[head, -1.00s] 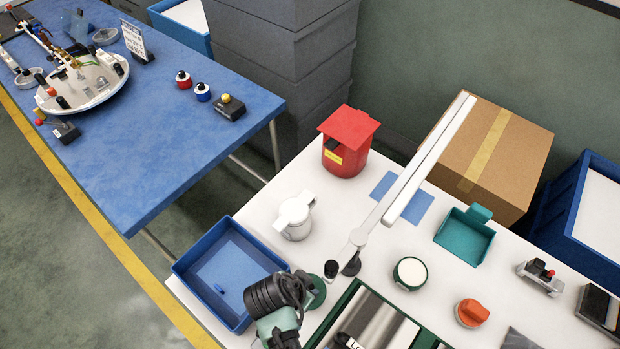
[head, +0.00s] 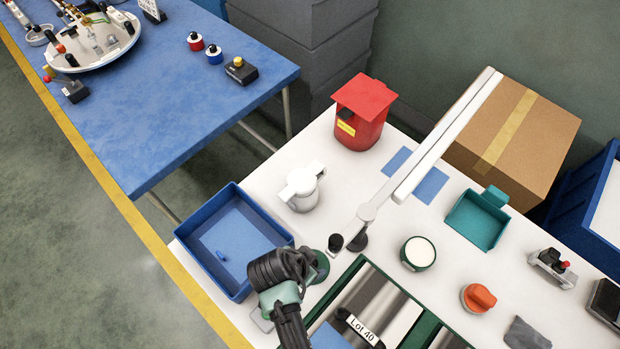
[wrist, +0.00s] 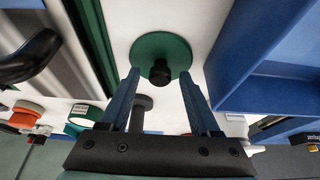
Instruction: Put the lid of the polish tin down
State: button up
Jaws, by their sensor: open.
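The lid, a green disc with a dark knob (wrist: 160,50), lies on the white table in the wrist view. In the head view the green lid (head: 321,266) is partly hidden by my gripper, between the blue tray and the roller frame. My gripper (wrist: 160,75) is open, its two blue fingers apart with the knob between their tips; I cannot tell whether they touch it. The polish tin (head: 418,253), round and green with a white top face, stands apart to the right. It also shows in the wrist view (wrist: 85,114).
A blue tray (head: 184,232) lies left of the lid. A small black-topped object (head: 335,244) and a white lamp arm (head: 440,140) stand close by. The green-framed roller conveyor (head: 385,295) is to the right. An orange knob (head: 478,298) and teal bin (head: 476,220) are further right.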

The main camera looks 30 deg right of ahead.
jog(key=shift+r, duration=0.1)
jog(key=shift+r, duration=0.2)
jog(key=v, duration=1.2)
jog(key=w+a+r+n+t, duration=0.15)
jog(key=w+r+t, duration=0.25)
jog(key=w+r, duration=0.45)
jog(key=w+r+n+t+y, duration=0.1)
jog(key=w+r+n+t, duration=0.3)
jog(key=r, duration=0.8)
jog(key=w+a+r+n+t, duration=0.1)
jog(key=w+r+t, duration=0.5)
jog(key=r, duration=0.4)
notch_tip(320, 180, up, 16)
jog(key=a+n+t+y, duration=0.1)
jog(key=a+n+t, duration=0.1)
jog(key=n+t, duration=0.15)
jog(key=s+a+r+n+t+y, duration=0.1)
jog(key=s+r+t, duration=0.3)
jog(key=r, duration=0.5)
jog(key=s+a+r+n+t+y, duration=0.1)
jog(key=s+r+n+t, duration=0.2)
jog(key=s+r, duration=0.4)
notch_tip(320, 180, up, 3)
jog(key=shift+r+t, duration=0.1)
jog(key=shift+t, duration=0.55)
